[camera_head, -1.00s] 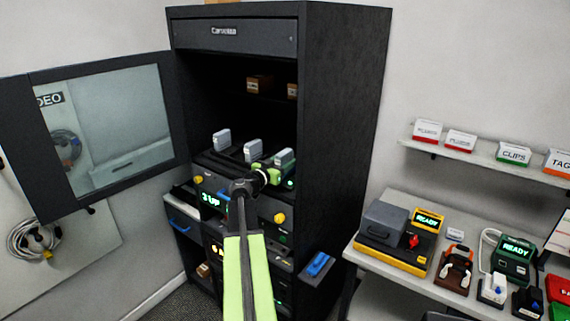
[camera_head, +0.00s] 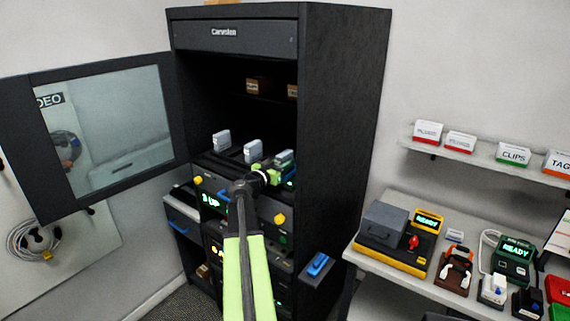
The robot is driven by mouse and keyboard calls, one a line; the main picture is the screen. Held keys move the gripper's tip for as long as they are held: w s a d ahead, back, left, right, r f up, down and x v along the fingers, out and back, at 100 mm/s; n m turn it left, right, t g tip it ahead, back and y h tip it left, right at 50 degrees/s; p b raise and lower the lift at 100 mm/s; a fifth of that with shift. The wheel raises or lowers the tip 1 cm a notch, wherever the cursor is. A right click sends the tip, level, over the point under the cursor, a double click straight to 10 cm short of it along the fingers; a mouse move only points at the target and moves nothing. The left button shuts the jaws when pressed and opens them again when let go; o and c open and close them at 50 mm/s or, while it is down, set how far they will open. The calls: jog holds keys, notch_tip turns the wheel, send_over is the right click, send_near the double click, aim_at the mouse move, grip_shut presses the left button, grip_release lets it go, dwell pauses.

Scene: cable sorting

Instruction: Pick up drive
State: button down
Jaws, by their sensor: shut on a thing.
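Three grey drives show on the shelf inside the open black cabinet. The left drive (camera_head: 221,140) and the middle drive (camera_head: 253,151) stand upright in a row. The right drive (camera_head: 285,157) is at my gripper (camera_head: 272,167), which is shut on it. My green-fingered gripper reaches in from below and partly hides this drive's lower part. The drive looks slightly tilted; whether it is clear of the shelf, I cannot tell.
The cabinet door (camera_head: 90,135) stands open to the left. The cabinet's right wall (camera_head: 340,140) is close to my gripper. Rack units with yellow knobs (camera_head: 280,218) lie below. A bench (camera_head: 400,270) with devices stands at the right.

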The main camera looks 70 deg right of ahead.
aim_at(284, 152)
jog(key=shift+r+p, duration=0.5)
jog(key=shift+r, duration=0.05)
notch_tip(284, 152, up, 4)
jog(key=p, duration=0.3)
jog(key=shift+f, duration=0.25)
jog(key=shift+w+a+f+b, duration=0.15)
jog(key=shift+a+f, duration=0.15)
jog(key=shift+a, duration=0.3)
jog(key=shift+w+a+f+b, duration=0.15)
jog(key=shift+a+f, duration=0.1)
jog(key=shift+a, duration=0.35)
jog(key=r+p+v, duration=0.3)
jog(key=v, duration=1.2)
jog(key=shift+a+r+p, duration=0.25)
jog(key=shift+r+p, duration=0.05)
jog(key=shift+w+f, duration=0.1)
